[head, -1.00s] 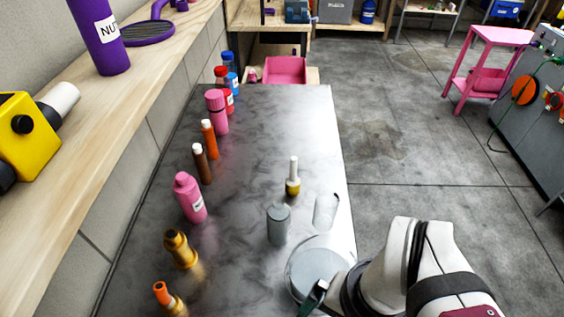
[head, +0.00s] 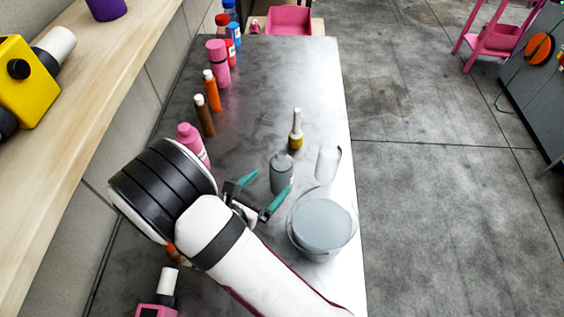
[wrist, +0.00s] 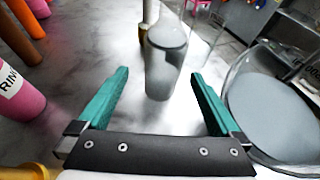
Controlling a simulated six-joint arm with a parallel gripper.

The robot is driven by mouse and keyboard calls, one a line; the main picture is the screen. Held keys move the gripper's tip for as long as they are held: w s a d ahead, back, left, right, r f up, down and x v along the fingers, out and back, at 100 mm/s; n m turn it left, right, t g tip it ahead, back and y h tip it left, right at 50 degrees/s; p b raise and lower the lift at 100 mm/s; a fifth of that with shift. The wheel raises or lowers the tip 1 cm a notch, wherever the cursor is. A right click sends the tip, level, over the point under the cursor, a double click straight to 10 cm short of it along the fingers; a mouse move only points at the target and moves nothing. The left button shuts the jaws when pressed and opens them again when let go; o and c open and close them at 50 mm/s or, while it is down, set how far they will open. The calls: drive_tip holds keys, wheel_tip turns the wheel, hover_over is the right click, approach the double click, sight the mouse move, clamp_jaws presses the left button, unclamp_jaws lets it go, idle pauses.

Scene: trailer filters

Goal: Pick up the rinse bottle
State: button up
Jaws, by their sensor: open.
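The rinse bottle, a pink bottle (head: 192,138) partly hidden behind my arm, stands on the grey bench in the head view. In the wrist view the pink bottle (wrist: 18,97) is at the left edge, its label starting "RIN". My gripper (head: 264,187) has teal fingers, is open and empty, and is right of the pink bottle. The canister also shows in the head view (head: 281,174).
A clear tub with grey contents (head: 322,224) stands right of the gripper. A white-necked bottle (head: 296,130) and a clear cylinder (head: 328,164) stand beyond the canister. Brown (head: 203,117) and orange (head: 212,92) bottles line the left. The far middle of the bench (head: 275,70) is clear.

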drive_tip(key=x, duration=0.9)
drive_tip(key=shift+w+d+f, duration=0.2)
drive_tip(key=shift+d, duration=0.2)
clamp_jaws()
